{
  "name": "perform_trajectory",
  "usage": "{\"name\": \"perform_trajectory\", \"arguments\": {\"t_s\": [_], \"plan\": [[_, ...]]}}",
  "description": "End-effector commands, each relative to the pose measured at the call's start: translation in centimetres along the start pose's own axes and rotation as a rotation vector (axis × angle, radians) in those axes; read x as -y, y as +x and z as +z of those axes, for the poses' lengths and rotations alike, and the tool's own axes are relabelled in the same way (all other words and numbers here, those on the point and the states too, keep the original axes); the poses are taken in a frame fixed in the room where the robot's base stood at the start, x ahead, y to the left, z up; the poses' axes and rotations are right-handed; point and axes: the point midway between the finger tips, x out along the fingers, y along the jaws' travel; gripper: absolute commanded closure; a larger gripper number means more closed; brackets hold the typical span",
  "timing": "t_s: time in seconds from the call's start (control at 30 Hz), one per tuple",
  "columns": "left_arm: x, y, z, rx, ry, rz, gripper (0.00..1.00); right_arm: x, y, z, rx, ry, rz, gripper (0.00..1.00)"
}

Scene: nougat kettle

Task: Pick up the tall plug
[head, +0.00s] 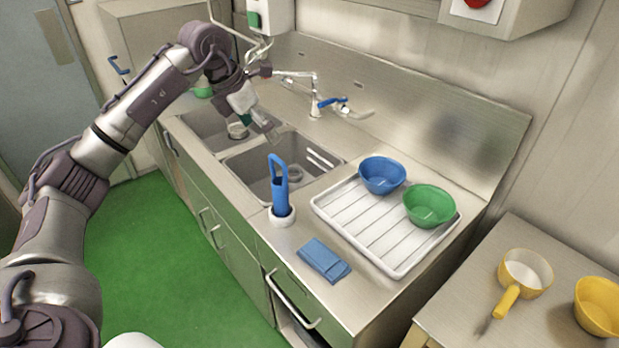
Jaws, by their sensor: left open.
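No object is clearly identifiable as the tall plug. A small round, pale metallic piece (237,130) is in the left sink basin (190,122), partly hidden by my gripper and too small to make out fully; it may be the plug. My left gripper (269,131) reaches in from the upper left and points down over the divider between the basins, just right of that piece. It is open, with nothing visible between its fingers. My right gripper is not in view.
The right basin (262,180) looks empty around its drain. A blue looped-handle tool (279,185) stands upright in a white holder (283,216). A folded blue cloth (324,260) and a white drainer tray (365,235) with two bowls lie right. The tap (316,100) stands behind.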

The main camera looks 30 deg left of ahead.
Motion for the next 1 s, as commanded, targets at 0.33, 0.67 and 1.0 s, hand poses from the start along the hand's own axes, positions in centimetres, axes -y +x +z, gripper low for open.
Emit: {"name": "perform_trajectory", "arguments": {"t_s": [0.33, 0.67, 1.0], "plan": [[-0.8, 3.7, -0.4, -0.022, 0.006, 0.038, 0.00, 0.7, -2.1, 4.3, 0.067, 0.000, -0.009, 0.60], [-1.0, 7.6, -0.4, -0.014, 0.006, 0.038, 0.00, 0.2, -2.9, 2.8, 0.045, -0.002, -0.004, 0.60], [-1.7, 11.7, -0.5, -0.016, 0.004, 0.035, 0.00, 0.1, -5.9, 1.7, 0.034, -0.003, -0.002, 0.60]]}}
